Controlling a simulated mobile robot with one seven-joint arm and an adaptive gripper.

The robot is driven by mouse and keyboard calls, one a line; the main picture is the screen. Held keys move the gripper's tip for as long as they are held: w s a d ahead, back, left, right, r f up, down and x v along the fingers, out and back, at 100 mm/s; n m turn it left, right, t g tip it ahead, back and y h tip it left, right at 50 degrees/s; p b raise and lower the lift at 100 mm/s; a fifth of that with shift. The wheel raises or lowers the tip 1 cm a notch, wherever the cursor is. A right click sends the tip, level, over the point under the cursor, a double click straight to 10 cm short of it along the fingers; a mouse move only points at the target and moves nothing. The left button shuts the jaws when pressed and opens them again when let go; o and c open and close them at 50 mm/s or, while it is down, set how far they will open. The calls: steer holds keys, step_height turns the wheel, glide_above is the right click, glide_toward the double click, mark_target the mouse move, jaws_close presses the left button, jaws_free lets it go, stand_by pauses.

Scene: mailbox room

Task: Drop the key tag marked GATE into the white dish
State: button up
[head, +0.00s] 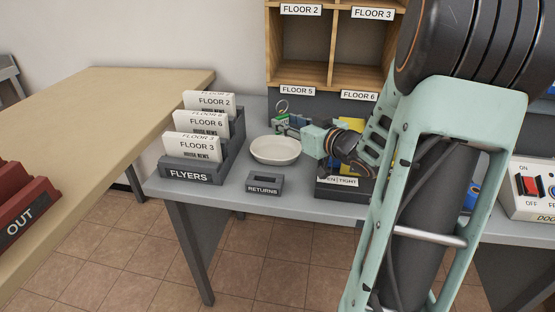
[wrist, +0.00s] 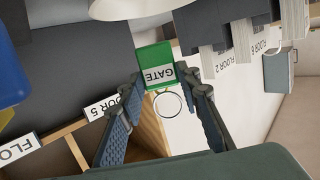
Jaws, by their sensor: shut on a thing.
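The green key tag marked GATE (wrist: 154,60) is between my fingertips in the wrist view, with its metal ring hanging free. In the head view the tag (head: 280,119) shows small at the end of my gripper (head: 291,124). My gripper (wrist: 163,80) is shut on the tag. The white dish (head: 275,157) stands on the grey table, nearer the camera than the tag, and looks empty. The tag appears beyond the dish's far rim; its exact height is unclear. Part of the dish (wrist: 135,8) shows at the top of the wrist view.
The FLYERS rack (head: 190,172) with cards stands left of the dish, and a small RETURNS holder (head: 264,185) in front. Wooden pigeonholes (head: 331,45) rise behind. A dark tray (head: 343,192) lies right, partly behind my arm. A switch box (head: 533,188) is far right.

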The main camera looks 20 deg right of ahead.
steer(key=shift+f+b, duration=0.5)
steer(key=shift+f, duration=0.35)
steer(key=shift+r, duration=0.1)
steer(key=o, duration=1)
steer(key=v, duration=1.2)
